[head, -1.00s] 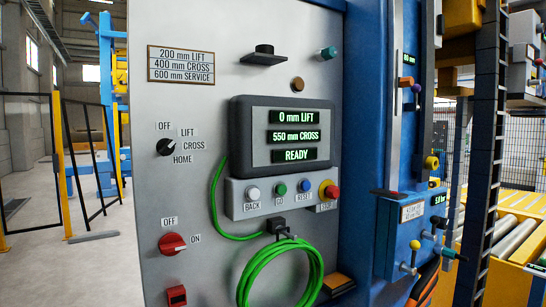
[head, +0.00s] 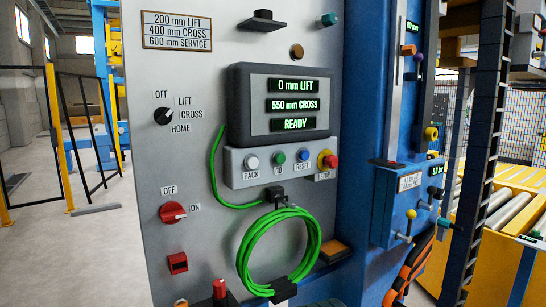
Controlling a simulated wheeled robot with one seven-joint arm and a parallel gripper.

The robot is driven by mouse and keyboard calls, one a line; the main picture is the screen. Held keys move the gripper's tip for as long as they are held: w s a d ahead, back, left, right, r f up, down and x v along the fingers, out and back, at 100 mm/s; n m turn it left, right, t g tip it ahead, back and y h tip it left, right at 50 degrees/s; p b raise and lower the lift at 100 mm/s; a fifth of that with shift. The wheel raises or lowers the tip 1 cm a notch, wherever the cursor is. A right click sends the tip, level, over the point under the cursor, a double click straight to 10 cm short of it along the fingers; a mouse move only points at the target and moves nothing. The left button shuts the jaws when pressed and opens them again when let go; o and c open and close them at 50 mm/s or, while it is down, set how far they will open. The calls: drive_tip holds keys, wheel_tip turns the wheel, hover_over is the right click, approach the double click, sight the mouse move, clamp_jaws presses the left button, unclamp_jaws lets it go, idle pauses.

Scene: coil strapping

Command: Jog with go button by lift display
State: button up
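In the head view a grey panel carries a dark display (head: 283,104) reading 0 mm LIFT, 550 mm CROSS and READY. Below it a button box (head: 236,178) holds a white BACK button (head: 252,162), a green GO button (head: 279,158), a blue RESET button (head: 303,155) and a red button on a yellow collar (head: 330,161). A black selector knob (head: 164,116) sits left, among the labels OFF, LIFT, CROSS and HOME; its exact setting is hard to tell. A red OFF/ON switch (head: 173,213) is below it. My gripper is not in view.
A plate (head: 177,31) lists 200 mm LIFT, 400 mm CROSS, 600 mm SERVICE. A coiled green cable (head: 279,249) hangs below the buttons. A blue machine housing with levers (head: 406,195) and a roller conveyor (head: 500,200) stand right. Floor (head: 90,250) is open at left, beside a fence.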

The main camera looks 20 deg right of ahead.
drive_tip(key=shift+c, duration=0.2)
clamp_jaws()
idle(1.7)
